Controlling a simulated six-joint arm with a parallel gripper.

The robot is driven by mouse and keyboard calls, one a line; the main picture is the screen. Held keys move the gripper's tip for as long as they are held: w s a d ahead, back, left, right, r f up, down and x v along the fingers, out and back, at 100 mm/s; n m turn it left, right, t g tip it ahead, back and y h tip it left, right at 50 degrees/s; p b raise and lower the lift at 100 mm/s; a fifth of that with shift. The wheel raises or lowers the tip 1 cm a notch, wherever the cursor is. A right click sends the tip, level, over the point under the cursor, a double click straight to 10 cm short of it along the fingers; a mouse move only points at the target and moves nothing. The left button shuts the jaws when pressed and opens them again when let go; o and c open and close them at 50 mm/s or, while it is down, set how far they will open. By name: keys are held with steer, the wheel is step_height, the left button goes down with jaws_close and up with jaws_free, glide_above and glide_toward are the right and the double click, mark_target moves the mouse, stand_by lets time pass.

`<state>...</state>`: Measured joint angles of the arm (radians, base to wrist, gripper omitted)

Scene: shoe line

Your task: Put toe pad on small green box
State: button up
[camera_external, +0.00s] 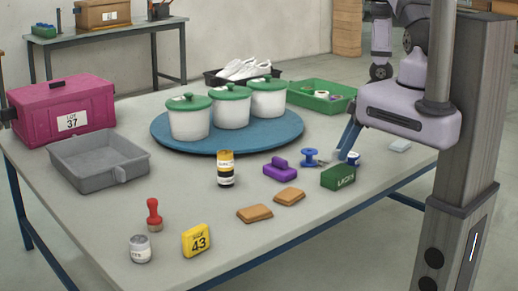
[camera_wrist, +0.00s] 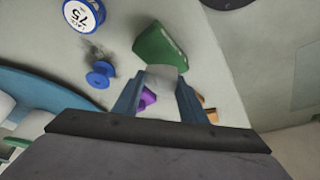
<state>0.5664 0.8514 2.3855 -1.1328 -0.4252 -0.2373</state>
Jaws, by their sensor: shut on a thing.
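My gripper (camera_external: 344,153) is shut on a pale grey piece, which I take to be the toe pad (camera_wrist: 163,77). In the wrist view my gripper (camera_wrist: 160,84) has a blue finger on each side of it. The small green box (camera_external: 338,177) lies on the table just below and in front of my fingertips. In the wrist view the green box (camera_wrist: 158,47) shows just beyond the held pad, partly covered by it. I cannot tell whether the pad touches the box.
A blue spool (camera_external: 310,157), a blue-and-white roll (camera_external: 354,158) and a purple block (camera_external: 280,169) are close by. Two brown pads (camera_external: 255,213) lie at the front. White pots stand on a blue turntable (camera_external: 165,138) behind.

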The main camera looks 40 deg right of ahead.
steer(key=shift+f+b, duration=0.45)
steer(key=shift+f, duration=1.4)
steer(key=shift+f, duration=0.1)
steer(key=o, duration=1)
